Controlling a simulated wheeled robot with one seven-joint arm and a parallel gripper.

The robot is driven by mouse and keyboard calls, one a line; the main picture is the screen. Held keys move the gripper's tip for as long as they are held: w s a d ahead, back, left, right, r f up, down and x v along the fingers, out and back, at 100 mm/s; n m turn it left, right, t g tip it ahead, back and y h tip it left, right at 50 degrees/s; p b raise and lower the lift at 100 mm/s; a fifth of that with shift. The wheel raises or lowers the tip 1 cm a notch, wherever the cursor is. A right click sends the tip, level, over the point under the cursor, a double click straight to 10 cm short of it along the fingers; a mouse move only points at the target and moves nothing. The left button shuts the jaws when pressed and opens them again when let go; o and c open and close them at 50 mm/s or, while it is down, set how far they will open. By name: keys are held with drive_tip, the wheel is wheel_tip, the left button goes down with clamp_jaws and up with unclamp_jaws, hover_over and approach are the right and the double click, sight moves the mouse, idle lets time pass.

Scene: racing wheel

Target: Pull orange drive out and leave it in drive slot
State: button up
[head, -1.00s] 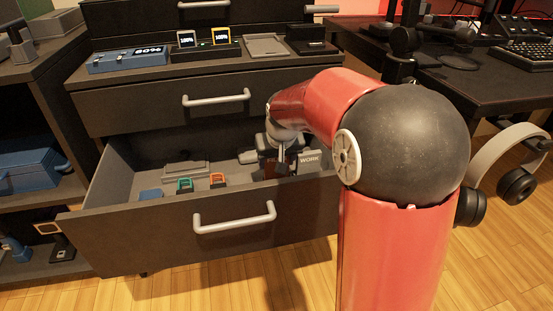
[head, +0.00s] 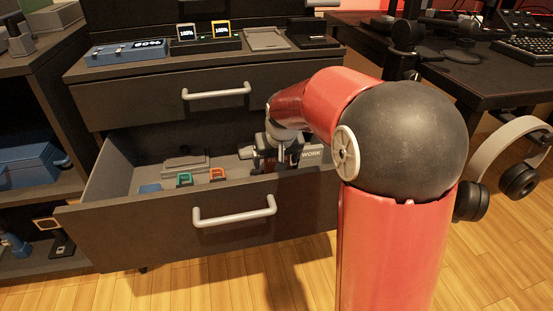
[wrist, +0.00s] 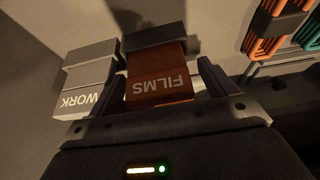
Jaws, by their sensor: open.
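A rust-orange drive marked FILMS (wrist: 160,85) stands in the open drawer (head: 165,233). In the wrist view it lies between the two fingers of my open gripper (wrist: 162,78), with a narrow gap visible at the right finger. In the head view my gripper (head: 278,156) is low inside the drawer at its right part and hides most of this drive. A grey drive marked WORK (wrist: 88,80) stands beside it, also seen in the head view (head: 311,154). I cannot make out a drive slot under the FILMS drive.
An orange-handled piece (head: 217,174) and a teal-handled piece (head: 184,179) sit in the drawer's middle, near a blue piece (head: 150,188). The drawer front with its handle (head: 234,212) stands before my arm. The cabinet top (head: 140,70) holds several devices.

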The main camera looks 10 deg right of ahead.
drive_tip(key=shift+d, duration=0.15)
drive_tip(key=p+v, duration=0.1)
drive_tip(key=v, duration=0.6)
drive_tip(key=shift+r+p, duration=0.4)
drive_tip(key=shift+s, duration=0.15)
